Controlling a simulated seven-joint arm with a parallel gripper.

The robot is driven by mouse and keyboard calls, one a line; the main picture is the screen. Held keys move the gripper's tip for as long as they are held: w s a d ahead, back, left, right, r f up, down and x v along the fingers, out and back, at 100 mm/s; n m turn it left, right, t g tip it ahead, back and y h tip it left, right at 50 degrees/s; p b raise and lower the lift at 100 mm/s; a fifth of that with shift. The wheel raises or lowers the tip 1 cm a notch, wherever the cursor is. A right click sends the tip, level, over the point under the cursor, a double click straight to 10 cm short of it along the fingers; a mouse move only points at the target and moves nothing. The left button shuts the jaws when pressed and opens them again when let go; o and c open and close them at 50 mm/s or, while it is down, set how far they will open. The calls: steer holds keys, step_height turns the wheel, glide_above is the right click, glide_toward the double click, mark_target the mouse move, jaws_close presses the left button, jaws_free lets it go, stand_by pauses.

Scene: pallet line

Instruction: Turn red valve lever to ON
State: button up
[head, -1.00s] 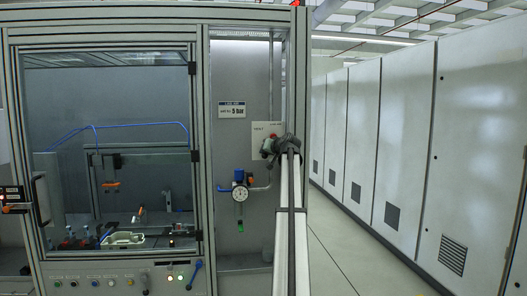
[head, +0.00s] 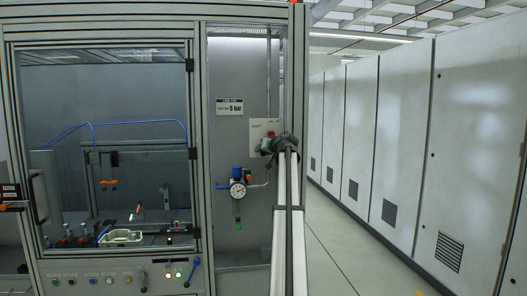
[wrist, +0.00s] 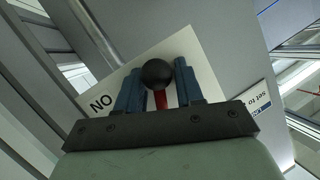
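The red valve lever shows in the wrist view as a short red stem (wrist: 161,100) ending in a round black knob (wrist: 158,74). My gripper (wrist: 158,82) has its two blue fingers close on either side of the knob and seems shut on it. Behind is a white plate (wrist: 103,88) with letters that read upside down as ON, left of the knob. In the head view my gripper (head: 270,145) is at the white plate (head: 259,126) on the grey panel. A small red spot shows beside it; my gripper hides most of the valve there.
A pressure gauge (head: 238,190) with a blue regulator sits below left of the valve. A line air sign (head: 230,106) hangs above it. The glazed cell (head: 110,150) is at left, with a frame post (head: 297,80) close right of the valve. Tall grey cabinets (head: 400,150) line the aisle.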

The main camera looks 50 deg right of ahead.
steer(key=shift+d, duration=0.1)
steer(key=v, duration=1.4)
steer(key=shift+w, duration=0.1)
steer(key=shift+c, duration=0.5)
